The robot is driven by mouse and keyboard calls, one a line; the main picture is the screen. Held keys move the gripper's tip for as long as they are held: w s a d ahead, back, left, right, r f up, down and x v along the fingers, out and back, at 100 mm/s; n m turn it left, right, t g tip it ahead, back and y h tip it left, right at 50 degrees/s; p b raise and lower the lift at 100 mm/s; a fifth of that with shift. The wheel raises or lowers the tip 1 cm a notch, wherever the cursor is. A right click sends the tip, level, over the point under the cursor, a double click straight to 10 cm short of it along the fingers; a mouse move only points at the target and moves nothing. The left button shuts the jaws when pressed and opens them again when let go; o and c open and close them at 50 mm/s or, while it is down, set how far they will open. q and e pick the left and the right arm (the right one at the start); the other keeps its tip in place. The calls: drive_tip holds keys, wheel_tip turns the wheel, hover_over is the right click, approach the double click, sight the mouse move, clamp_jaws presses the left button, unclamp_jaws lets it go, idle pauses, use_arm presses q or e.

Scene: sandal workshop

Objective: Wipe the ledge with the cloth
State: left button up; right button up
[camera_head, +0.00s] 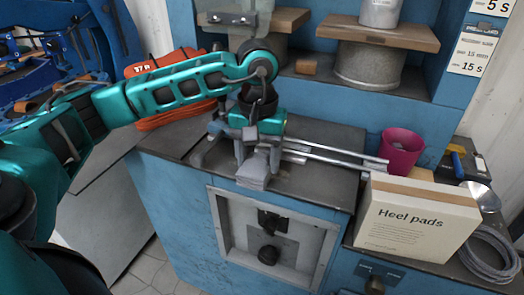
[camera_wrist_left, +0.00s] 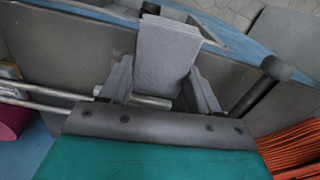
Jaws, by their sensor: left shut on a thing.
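A folded grey cloth (camera_head: 254,170) is held in my left gripper (camera_head: 251,150), low over the dark grey ledge (camera_head: 318,185) on top of the blue cabinet. In the head view the cloth hangs at the ledge's front edge; I cannot tell whether it touches the surface. In the left wrist view the cloth (camera_wrist_left: 168,50) stands out between the two fingers of my left gripper (camera_wrist_left: 160,88), which are closed on it. The ledge also shows in the left wrist view (camera_wrist_left: 60,50). My right gripper is not in view.
Metal rods (camera_head: 330,155) extend right from beside the gripper over the ledge. An orange bundle (camera_head: 165,115) lies to the left. Wooden shelves (camera_head: 378,32) are behind.

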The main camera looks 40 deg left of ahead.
sight(256, 152)
use_arm(q)
drive_tip(key=shift+s+a+f+b, duration=0.15)
drive_tip(key=shift+a+b, duration=0.1)
drive_tip(key=shift+a, duration=0.25)
drive_tip(key=shift+s+a+f+b, duration=0.15)
drive_tip(key=shift+a+b, duration=0.1)
drive_tip(key=shift+a, duration=0.2)
drive_tip(key=shift+w+a+r, duration=0.1)
drive_tip(key=shift+w+a, duration=0.1)
drive_tip(key=shift+w, duration=0.6)
drive_tip(key=shift+w+a, duration=0.15)
drive_tip(key=shift+w, duration=0.65)
drive_tip(key=shift+w+a+r, duration=0.15)
drive_tip(key=shift+w, duration=0.1)
drive_tip(key=shift+a, duration=0.2)
drive_tip(key=shift+a+r, duration=0.25)
drive_tip(key=shift+a, duration=0.55)
drive_tip(key=shift+s+f, duration=0.15)
drive_tip(key=shift+s, duration=0.55)
drive_tip(key=shift+s+d+f+b, duration=0.1)
drive_tip(key=shift+s+d+b, duration=0.1)
drive_tip(key=shift+s, duration=0.4)
drive_tip(key=shift+s+d+f+b, duration=0.1)
drive_tip(key=shift+s+b, duration=0.1)
drive_tip(key=shift+s, duration=0.35)
drive_tip(key=shift+s+d, duration=0.15)
drive_tip(key=shift+s, duration=0.05)
